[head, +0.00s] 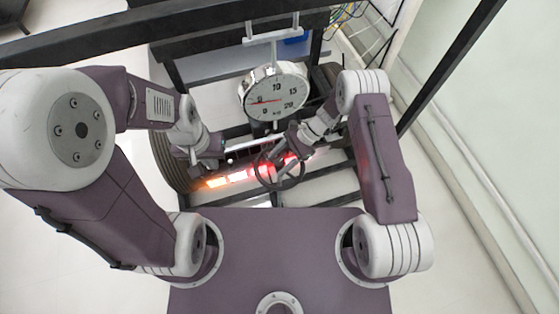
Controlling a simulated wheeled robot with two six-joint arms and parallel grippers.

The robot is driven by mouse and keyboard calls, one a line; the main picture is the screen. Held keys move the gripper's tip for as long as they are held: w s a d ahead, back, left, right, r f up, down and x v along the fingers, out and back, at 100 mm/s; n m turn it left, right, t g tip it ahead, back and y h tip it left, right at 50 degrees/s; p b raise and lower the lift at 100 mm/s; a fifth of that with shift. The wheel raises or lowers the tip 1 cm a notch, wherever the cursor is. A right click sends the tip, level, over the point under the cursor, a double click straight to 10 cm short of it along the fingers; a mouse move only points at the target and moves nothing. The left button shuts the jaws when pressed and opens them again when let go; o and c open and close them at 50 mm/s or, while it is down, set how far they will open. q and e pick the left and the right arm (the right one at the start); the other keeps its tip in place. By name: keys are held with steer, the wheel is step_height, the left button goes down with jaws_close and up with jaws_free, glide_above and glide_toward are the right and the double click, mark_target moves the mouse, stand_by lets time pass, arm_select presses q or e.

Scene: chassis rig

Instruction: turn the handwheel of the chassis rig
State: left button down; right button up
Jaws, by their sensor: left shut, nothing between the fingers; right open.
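The handwheel (257,178) is a thin dark ring at the middle of the chassis rig, in front of a glowing red-orange light strip. My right gripper (280,156) is open at the upper part of the handwheel and overlaps it in the picture. I cannot tell whether its fingers touch the rim or only hang in front of it. My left gripper (212,167) is shut and empty, left of the handwheel and apart from it, near a dark tyre. Its fingertips are small and hard to make out.
A round white dial gauge (275,95) hangs just above the handwheel. A dark tyre (165,160) stands at the left of the rig. The light strip (228,178) runs across behind the wheel. Dark frame bars (335,172) lie at the right, and loose cables show at the top right.

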jaws_close()
stand_by(1.4)
